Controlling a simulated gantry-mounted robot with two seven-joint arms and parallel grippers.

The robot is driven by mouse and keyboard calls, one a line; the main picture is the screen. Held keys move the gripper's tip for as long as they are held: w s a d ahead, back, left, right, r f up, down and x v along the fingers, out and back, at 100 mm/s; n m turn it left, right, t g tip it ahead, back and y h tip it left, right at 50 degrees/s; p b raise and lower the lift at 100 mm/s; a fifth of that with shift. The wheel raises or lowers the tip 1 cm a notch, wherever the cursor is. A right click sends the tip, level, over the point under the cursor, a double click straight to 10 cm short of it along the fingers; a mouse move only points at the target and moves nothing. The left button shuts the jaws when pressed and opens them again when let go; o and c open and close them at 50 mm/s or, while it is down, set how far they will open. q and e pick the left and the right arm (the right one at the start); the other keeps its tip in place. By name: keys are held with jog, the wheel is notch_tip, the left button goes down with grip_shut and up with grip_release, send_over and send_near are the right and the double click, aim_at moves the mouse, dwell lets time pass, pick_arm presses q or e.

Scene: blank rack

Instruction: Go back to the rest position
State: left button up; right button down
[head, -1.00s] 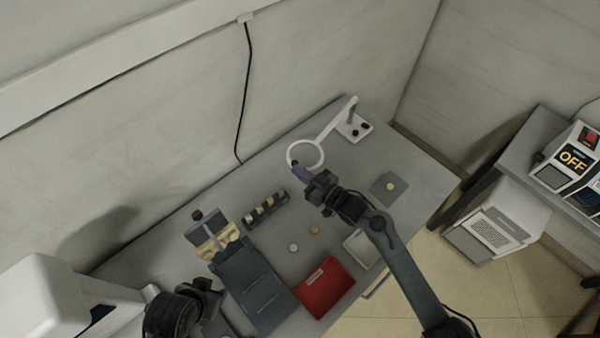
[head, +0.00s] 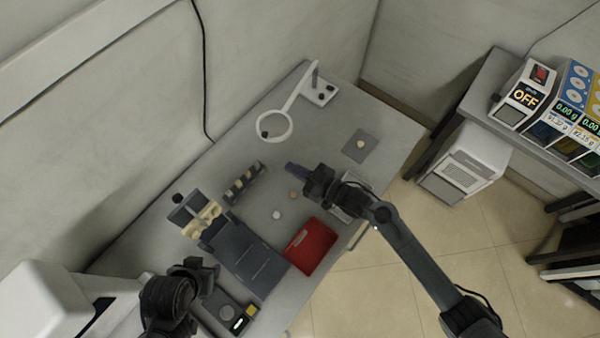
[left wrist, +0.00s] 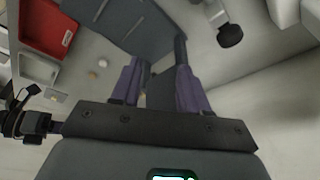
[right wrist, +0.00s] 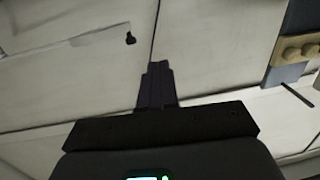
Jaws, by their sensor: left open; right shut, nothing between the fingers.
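My right gripper (head: 291,168) is shut and empty, its purple fingers held over the grey table (head: 330,205) to the right of the dark slotted rack (head: 243,183). Its closed fingers also show in the right wrist view (right wrist: 157,82). My left arm is at the lower left of the head view, and its fingers are not clear there. In the left wrist view my left gripper (left wrist: 158,80) is open, with nothing between its two purple fingers.
A white ring magnifier (head: 274,125) stands at the table's back. A red tray (head: 311,247), a dark blue-grey stand (head: 245,255), two small discs (head: 277,215) and a grey pad with a disc (head: 359,146) lie nearby. A side bench (head: 497,92) holds display boxes.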

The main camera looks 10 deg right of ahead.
jog(key=s+f+m+t+h, duration=0.1)
jog(key=s+f+m+h, duration=0.2)
jog(key=s, duration=0.8)
jog(key=s+d+r+m+g+h, duration=0.2)
jog(key=s+d+m+g+h, duration=0.25)
jog(key=d, duration=0.55)
jog(key=s+d+r+m+g+h, duration=0.1)
jog(key=s+d+r+g+h, duration=0.3)
jog(key=s+d, duration=0.45)
notch_tip(320, 180, up, 18)
jog(key=h+p, duration=0.1)
jog(key=p, duration=1.8)
jog(key=shift+s+d+f, duration=0.25)
jog(key=shift+s+d, duration=0.15)
jog(key=shift+t, duration=0.25)
